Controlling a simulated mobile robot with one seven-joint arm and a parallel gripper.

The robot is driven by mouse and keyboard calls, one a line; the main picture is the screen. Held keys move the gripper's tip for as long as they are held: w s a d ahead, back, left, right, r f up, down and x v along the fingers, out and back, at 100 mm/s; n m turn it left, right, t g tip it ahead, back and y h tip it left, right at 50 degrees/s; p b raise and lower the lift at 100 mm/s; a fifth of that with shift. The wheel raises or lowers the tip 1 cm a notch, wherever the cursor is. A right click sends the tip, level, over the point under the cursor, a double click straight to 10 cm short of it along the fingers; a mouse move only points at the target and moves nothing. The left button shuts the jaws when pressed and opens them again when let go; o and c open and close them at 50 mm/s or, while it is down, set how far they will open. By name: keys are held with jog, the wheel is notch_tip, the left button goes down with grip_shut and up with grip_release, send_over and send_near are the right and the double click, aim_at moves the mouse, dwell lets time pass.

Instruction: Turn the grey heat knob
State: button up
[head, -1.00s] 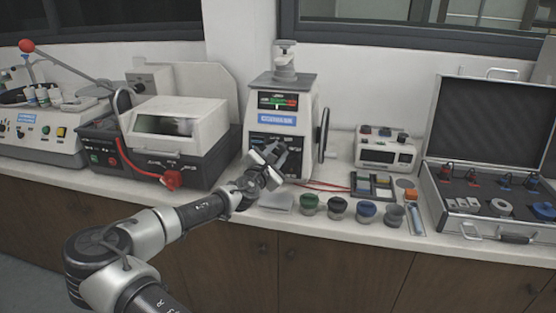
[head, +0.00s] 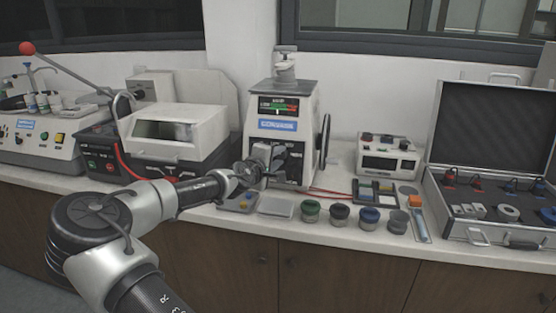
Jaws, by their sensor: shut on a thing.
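The mounting press (head: 290,100) stands upright at the middle of the bench, white with a grey top, a blue label and a lit display. My gripper (head: 279,158) is at the lower front panel of the press, shut on what appears to be the grey heat knob. The knob itself is hidden behind the fingers, so its angle cannot be told. Part of the dark panel shows to the right of the gripper.
A black handwheel (head: 324,140) is on the press's right side. In front stand several small jars (head: 340,214) and a pale flat pad (head: 276,207). A white box-like machine (head: 178,125) is at left, an open case (head: 470,235) at right. Red cables lie right of the press.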

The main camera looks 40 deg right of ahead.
jog(key=m+y, duration=0.1)
jog(key=m, duration=0.4)
jog(key=shift+b, duration=0.35)
jog(key=m+y, duration=0.1)
jog(key=m, duration=0.3)
jog(key=shift+r+b, duration=0.1)
jog(key=shift+b, duration=0.3)
jog(key=m+b, duration=0.2)
jog(key=m, duration=0.2)
jog(key=shift+s+d+t+y, duration=0.1)
jog(key=shift+t+y, duration=0.2)
jog(key=shift+y, duration=0.1)
jog(key=shift+m+t+y+b, duration=0.3)
jog(key=shift+m+b, duration=1)
jog(key=shift+m, duration=0.4)
jog(key=shift+r, duration=0.1)
jog(key=o, duration=1.1)
jog(key=shift+c, duration=0.2)
